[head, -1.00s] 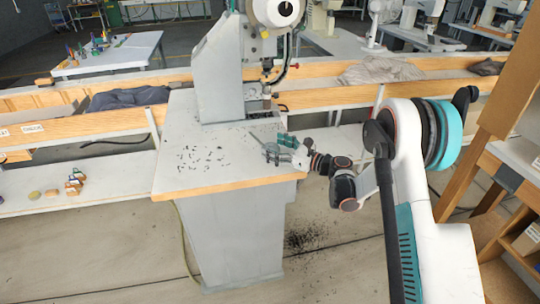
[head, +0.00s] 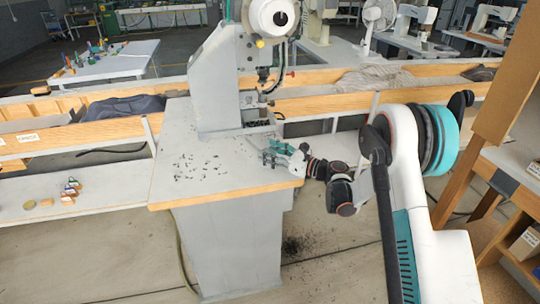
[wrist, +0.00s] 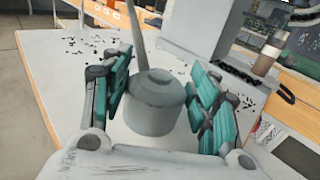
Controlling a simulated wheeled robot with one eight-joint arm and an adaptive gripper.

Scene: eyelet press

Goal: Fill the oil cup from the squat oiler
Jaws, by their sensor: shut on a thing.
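A squat grey oiler (wrist: 155,103) with a rounded top and a long thin spout stands between the fingers of my gripper (wrist: 158,112) in the wrist view. Its spout points up and leaves the top of that picture. My gripper is shut on the oiler's body, with teal finger pads on both sides. In the head view my gripper (head: 270,157) is over the right part of the press table (head: 215,180); the oiler is too small to make out clearly there. I cannot pick out the oil cup for certain in either view.
The grey eyelet press (head: 215,85) rises behind my gripper, with its round white head (head: 272,15) above. Dark specks (head: 200,165) lie scattered on the table's left part. A wooden-edged trough runs behind. A wooden shelf (head: 500,190) stands at right.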

